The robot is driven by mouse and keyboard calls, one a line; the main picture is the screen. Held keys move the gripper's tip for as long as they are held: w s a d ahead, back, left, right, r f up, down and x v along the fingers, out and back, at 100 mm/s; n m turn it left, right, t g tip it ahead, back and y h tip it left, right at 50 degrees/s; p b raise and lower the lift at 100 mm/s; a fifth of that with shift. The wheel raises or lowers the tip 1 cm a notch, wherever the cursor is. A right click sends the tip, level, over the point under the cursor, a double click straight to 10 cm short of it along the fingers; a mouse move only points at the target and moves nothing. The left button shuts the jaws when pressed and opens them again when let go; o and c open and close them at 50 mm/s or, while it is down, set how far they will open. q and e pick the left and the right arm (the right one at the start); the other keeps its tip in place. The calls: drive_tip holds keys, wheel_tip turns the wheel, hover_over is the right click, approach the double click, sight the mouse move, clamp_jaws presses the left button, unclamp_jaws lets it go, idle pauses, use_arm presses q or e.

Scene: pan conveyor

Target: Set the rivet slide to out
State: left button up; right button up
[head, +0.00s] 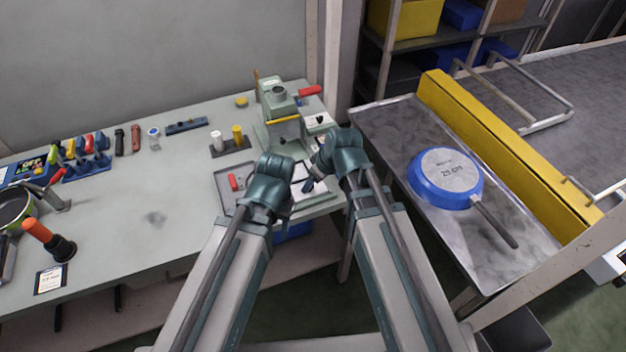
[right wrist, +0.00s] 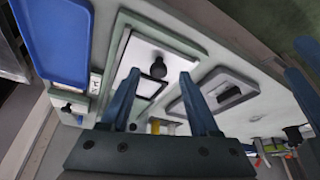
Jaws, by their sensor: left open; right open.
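A white plate with a dark round knob (right wrist: 158,68), which looks like the rivet slide, lies in a pale green frame in the right wrist view. In the head view a white plate (head: 313,192) shows below the press, partly hidden by my grippers. My right gripper (right wrist: 159,76) is open, its two blue fingers on either side of the knob in the picture; I cannot tell whether they touch it. In the head view the right gripper (head: 318,165) is over the plate. My left gripper (head: 287,180) is open beside it, fingers mostly hidden.
The green press (head: 279,105) with a red handle stands behind. A grey tray (head: 222,187) with a red piece is left of the grippers. A blue pan (head: 418,178) lies on the conveyor (head: 395,125) at right.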

drive_tip(key=p+v, duration=1)
drive_tip(key=v, duration=0.2)
drive_tip(key=shift+f, duration=0.1)
drive_tip(key=s+a+f+m+g+h, duration=0.1)
drive_tip(key=s+f+m+g+h, duration=0.1)
drive_tip(key=s, duration=0.8)
drive_tip(key=shift+a+f+m+g+h+b, duration=0.15)
drive_tip(key=shift+a+m+g+h+b, duration=0.2)
drive_tip(key=shift+m+g+h, duration=0.7)
